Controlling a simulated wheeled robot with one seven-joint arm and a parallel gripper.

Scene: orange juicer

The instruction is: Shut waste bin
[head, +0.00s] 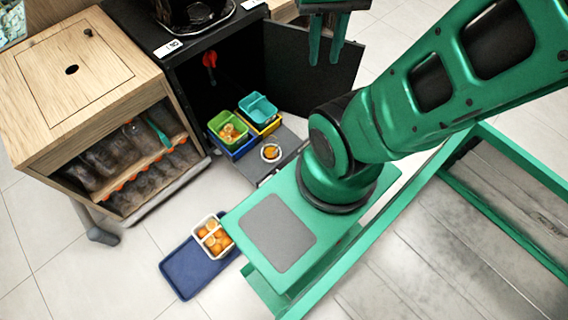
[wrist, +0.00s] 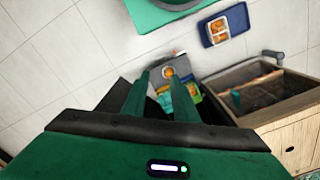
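The black cabinet (head: 190,72) under the juicer has its front open, and its black door (head: 318,75) is swung out to the right. A grey pull-out tray (head: 288,141) extends from the cabinet, carrying a green bin (head: 222,120), a teal bin (head: 258,108) and blue and yellow containers; which part is the waste bin, I cannot tell. My gripper (head: 325,60) is open and empty, fingers down, above and near the door's top edge. In the wrist view, the tray (wrist: 150,62) shows beyond the spread fingers (wrist: 160,77).
A small cup with orange contents (head: 271,152) sits on the tray. A wooden cabinet (head: 75,75) with an open front stands left. A blue tray (head: 188,268) and a white box of oranges (head: 212,235) are beside my base.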

